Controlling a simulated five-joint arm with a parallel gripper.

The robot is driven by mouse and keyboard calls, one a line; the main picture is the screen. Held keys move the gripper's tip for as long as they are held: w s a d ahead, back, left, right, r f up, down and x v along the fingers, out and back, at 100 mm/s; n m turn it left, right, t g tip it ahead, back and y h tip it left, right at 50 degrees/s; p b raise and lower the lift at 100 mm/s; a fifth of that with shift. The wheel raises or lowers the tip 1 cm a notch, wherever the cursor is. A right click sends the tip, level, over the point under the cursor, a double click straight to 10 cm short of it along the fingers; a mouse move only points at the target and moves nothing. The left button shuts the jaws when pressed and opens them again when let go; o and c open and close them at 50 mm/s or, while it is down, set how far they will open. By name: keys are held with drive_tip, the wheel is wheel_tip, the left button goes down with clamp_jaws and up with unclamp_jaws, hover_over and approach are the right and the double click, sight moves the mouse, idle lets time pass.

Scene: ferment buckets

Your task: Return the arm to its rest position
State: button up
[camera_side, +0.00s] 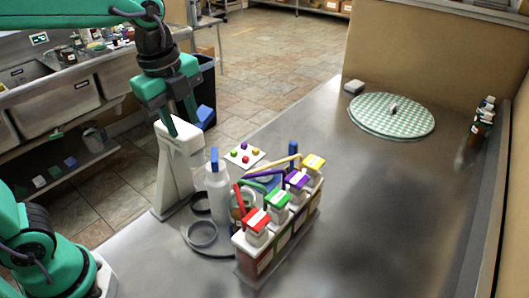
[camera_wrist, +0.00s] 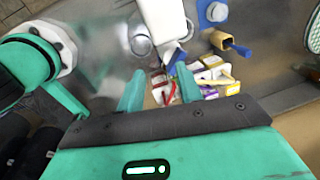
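My gripper (camera_side: 184,127) is raised near the white stand (camera_side: 172,180), at the table's left edge in the side view. Its two green fingers are spread apart and nothing shows held between them; the wrist view shows the same open gap (camera_wrist: 160,82). A row of buckets stands right of and below my gripper, with a red lid (camera_side: 257,221), a green lid (camera_side: 278,201), a purple lid (camera_side: 297,181) and a yellow lid (camera_side: 314,162). In the wrist view the coloured lids lie beyond the fingertips, partly hidden by the gripper.
A clear bottle with a blue cap (camera_side: 218,187) stands between the white stand and the buckets. Dark rings (camera_side: 202,234) lie in front. A green checkered round mat (camera_side: 385,121) and dark bottles (camera_side: 481,128) are farther back. The metal table's right half is mostly clear.

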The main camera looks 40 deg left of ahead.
drive_tip(key=s+a+f+n+t, duration=0.1)
drive_tip(key=s+a+n+t, duration=0.1)
drive_tip(key=n, duration=0.7)
drive_tip(key=s+a+f+n+t, duration=0.2)
drive_tip(key=s+a+n, duration=0.2)
drive_tip(key=s+n, duration=0.3)
drive_tip(key=n, duration=0.3)
drive_tip(key=shift+f, duration=0.25)
